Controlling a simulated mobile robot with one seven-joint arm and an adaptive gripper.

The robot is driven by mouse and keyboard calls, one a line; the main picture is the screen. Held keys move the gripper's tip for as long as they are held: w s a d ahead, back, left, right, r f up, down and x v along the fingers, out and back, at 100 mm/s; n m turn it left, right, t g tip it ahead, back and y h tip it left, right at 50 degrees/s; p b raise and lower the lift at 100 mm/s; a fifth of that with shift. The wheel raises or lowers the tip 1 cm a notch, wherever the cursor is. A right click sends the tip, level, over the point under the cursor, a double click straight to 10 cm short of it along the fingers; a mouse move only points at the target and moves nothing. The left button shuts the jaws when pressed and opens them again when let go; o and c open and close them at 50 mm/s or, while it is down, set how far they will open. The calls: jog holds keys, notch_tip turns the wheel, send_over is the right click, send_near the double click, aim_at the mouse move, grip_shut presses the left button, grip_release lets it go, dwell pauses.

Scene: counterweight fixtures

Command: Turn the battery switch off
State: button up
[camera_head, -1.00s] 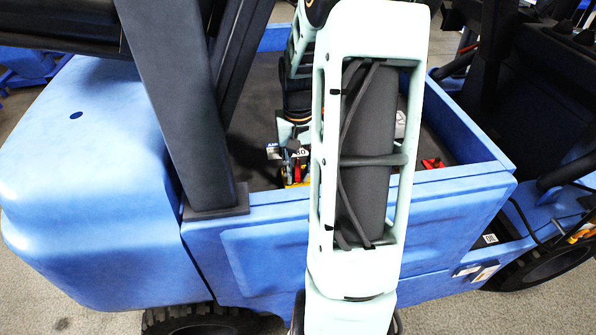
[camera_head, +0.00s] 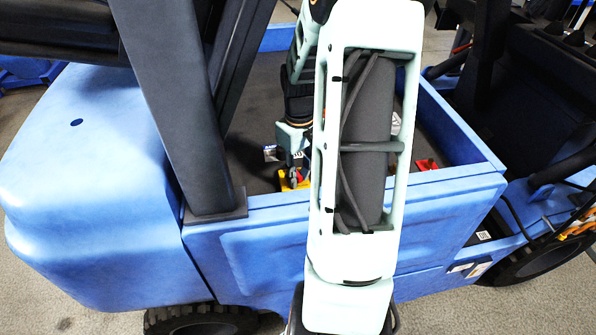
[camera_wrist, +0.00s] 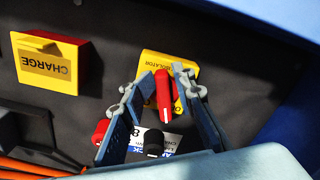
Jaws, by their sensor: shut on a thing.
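The battery switch shows in the wrist view as a red handle (camera_wrist: 163,97) on a yellow plate (camera_wrist: 158,64) lettered "ISOLATOR". The handle points roughly up and down in the picture. My gripper (camera_wrist: 166,75) has one blue-grey finger on each side of the handle and is shut on it, with the right finger very near it. A gap seems to show by the left finger. In the head view my gripper (camera_head: 294,167) reaches into the truck's dark bay, over the yellow plate (camera_head: 286,185). My arm hides part of the bay there.
A yellow and red "CHARGE" block (camera_wrist: 48,65) stands left of the switch. A red cap (camera_wrist: 100,131) and a black cap (camera_wrist: 153,142) sit close to my fingers. Orange cables (camera_wrist: 30,170) run at lower left. The bay's blue wall (camera_head: 455,120) surrounds the space.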

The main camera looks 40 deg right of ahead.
jog(key=shift+s+d+f+n, duration=0.1)
jog(key=shift+d+f+n, duration=0.1)
jog(key=shift+n, duration=0.3)
jog(key=n+p, duration=0.2)
jog(key=n, duration=0.1)
jog(key=shift+d+r, duration=0.1)
jog(key=shift+d, duration=0.05)
jog(key=shift+d+n, duration=0.1)
jog(key=shift+n, duration=0.4)
jog(key=o, duration=0.9)
jog(key=shift+w, duration=0.25)
jog(key=shift+o, duration=0.2)
jog(key=shift+p, duration=0.3)
